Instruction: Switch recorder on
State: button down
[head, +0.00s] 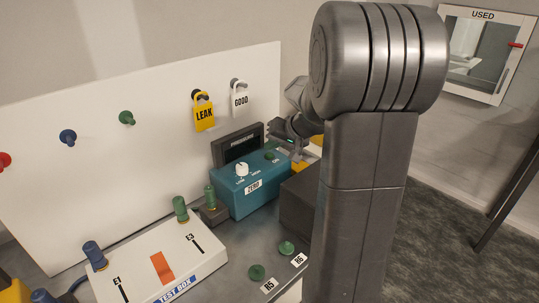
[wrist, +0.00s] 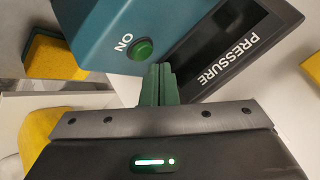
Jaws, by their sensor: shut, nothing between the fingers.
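The recorder is a teal box (head: 237,203) with a dark PRESSURE panel (head: 231,152) behind it. It has a white knob (head: 242,170), a ZERO label and a green ON button (head: 269,157). In the wrist view the green ON button (wrist: 140,50) sits on the teal face (wrist: 100,30), beside the black PRESSURE panel (wrist: 222,55). My gripper (wrist: 158,72) is shut and empty, its green fingertips just below and right of the button. I cannot tell whether they touch the box. In the head view my arm hides part of the gripper.
A white test box (head: 160,262) with green and blue plugs stands at front left. Tags LEAK (head: 204,112) and GOOD (head: 240,99) hang on the white board (head: 100,150). A dark block (head: 299,205) stands right of the recorder. Green R5 (head: 257,272) and R6 (head: 286,248) pieces lie in front.

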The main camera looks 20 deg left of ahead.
aim_at(272, 156)
jog(key=shift+f, duration=0.1)
jog(key=shift+f+b, duration=0.4)
jog(key=shift+b, duration=0.25)
jog(key=shift+f+b, duration=0.35)
jog(key=shift+b, duration=0.1)
dwell(0.5)
jog(key=shift+r, duration=0.1)
jog(key=shift+r+p, duration=0.45)
jog(key=shift+r, duration=0.3)
jog(key=shift+r+p, duration=1.6)
jog(key=shift+r, duration=0.95)
jog(key=shift+d+f, duration=0.1)
